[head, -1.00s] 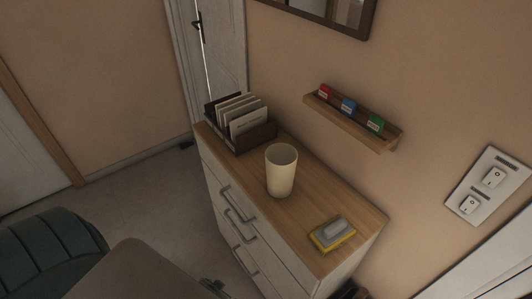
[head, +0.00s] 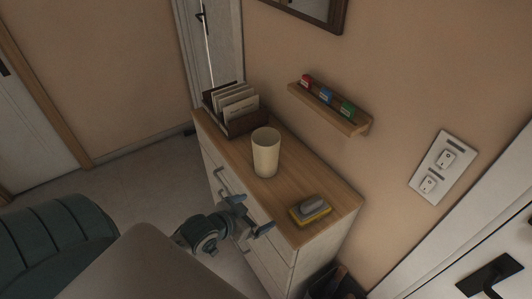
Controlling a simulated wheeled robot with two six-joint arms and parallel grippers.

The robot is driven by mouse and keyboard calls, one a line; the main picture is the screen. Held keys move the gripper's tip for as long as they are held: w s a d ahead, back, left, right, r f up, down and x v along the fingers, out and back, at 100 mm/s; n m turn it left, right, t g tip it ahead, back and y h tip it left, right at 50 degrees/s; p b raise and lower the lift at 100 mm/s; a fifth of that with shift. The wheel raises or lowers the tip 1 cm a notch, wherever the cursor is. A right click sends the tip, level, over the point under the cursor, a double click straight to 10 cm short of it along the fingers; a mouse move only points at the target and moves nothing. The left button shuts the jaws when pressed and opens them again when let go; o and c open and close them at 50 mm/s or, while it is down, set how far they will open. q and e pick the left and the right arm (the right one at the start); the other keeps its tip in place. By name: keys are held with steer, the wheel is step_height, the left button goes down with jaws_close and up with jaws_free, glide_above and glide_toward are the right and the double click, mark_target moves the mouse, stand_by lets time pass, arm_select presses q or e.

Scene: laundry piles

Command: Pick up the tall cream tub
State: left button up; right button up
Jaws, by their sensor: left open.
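The tall cream tub (head: 265,155) stands upright on the wooden top of the chest of drawers (head: 290,183), near its middle. Its open rim faces up and it looks empty. My left gripper (head: 251,213) is in front of the drawers' front edge, below and to the left of the tub in the picture. Its blue-tipped fingers are apart with nothing between them. It does not touch the tub. My right gripper is not in view.
A dark wooden file box (head: 240,121) with papers stands behind the tub. A yellow and grey sponge-like block (head: 311,211) lies at the right front of the top. A wall shelf (head: 329,108) holds small red, blue and green boxes. Drawer handles (head: 222,187) stick out near my gripper.

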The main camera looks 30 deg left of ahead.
mark_target(256, 151)
arm_select(q)
steer(key=w+a+r+t, duration=0.2)
steer(key=a, duration=0.1)
steer(key=w+a+r+t+h, duration=0.1)
steer(key=w+a+r+t, duration=0.4)
steer(key=a+r, duration=0.1)
steer(key=shift+w+a+r+t+h, duration=0.1)
steer(key=shift+w+r+t+h, duration=0.1)
steer(key=shift+t+h, duration=0.15)
steer(key=b+x, duration=0.2)
steer(key=x, duration=0.3)
steer(key=b+x, duration=0.3)
steer(key=b, duration=0.2)
steer(key=shift+w, duration=0.35)
steer(key=shift+w+d+r+b, duration=0.2)
steer(key=shift+w+b, duration=0.35)
steer(key=shift+w, duration=0.05)
steer(key=shift+r, duration=0.1)
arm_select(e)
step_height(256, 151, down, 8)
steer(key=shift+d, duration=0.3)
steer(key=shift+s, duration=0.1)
